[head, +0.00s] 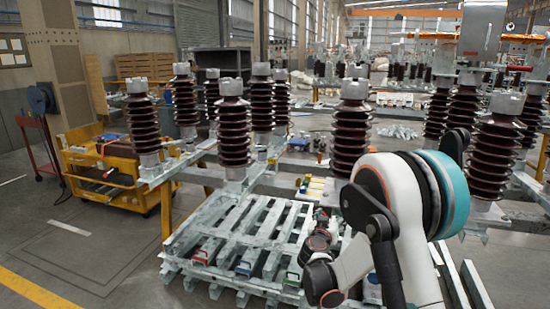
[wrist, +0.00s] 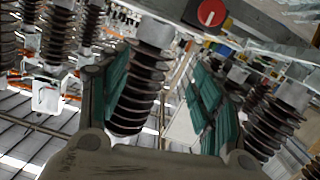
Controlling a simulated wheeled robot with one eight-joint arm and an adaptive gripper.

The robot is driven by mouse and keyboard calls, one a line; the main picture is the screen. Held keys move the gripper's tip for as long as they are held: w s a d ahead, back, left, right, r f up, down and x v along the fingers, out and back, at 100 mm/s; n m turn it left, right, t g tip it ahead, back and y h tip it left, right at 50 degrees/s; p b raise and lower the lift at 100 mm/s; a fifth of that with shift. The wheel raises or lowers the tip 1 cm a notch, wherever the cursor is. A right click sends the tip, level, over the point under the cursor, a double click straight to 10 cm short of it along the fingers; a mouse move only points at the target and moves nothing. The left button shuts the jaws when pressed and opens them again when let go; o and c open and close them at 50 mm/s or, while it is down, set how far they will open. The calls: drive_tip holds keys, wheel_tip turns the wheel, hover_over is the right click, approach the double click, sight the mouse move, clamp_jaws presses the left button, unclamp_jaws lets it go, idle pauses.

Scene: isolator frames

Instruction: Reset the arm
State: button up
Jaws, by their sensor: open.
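My arm (head: 400,215) is bent in the right foreground of the head view, in front of the pallet and the insulator frames. In the head view I cannot make out the fingers clearly. In the wrist view my gripper (wrist: 160,88) shows two green-padded fingers spread apart, with nothing held between them. A dark brown ribbed insulator (wrist: 140,85) shows behind the gap, nearer the left finger; I cannot tell how far beyond it stands. A red round knob on a grey box (wrist: 211,13) is at the top of the wrist view.
A grey slatted pallet (head: 225,235) with small coloured items lies low in front of me. Brown insulators (head: 350,135) stand upright on metal frames ahead and to the right. A yellow cart (head: 100,175) is at left. Open floor (head: 95,255) lies at the left front.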

drive_tip(key=s+d+r+g+y, duration=0.1)
drive_tip(key=s+d+r+g, duration=0.15)
drive_tip(key=s+r, duration=0.5)
drive_tip(key=s+d+r+g+y, duration=0.1)
drive_tip(key=s+d+r+g, duration=0.3)
drive_tip(key=s, duration=0.7)
drive_tip(key=s+a+f+n+y, duration=0.1)
drive_tip(key=s+a+y, duration=0.1)
drive_tip(key=s, duration=1.2)
drive_tip(key=s+a+f+n+g+y, duration=0.1)
drive_tip(key=s+a, duration=0.4)
drive_tip(key=s, duration=0.8)
drive_tip(key=shift+s+n+y, duration=0.3)
drive_tip(key=shift+s+y, duration=0.05)
drive_tip(key=shift+y, duration=0.45)
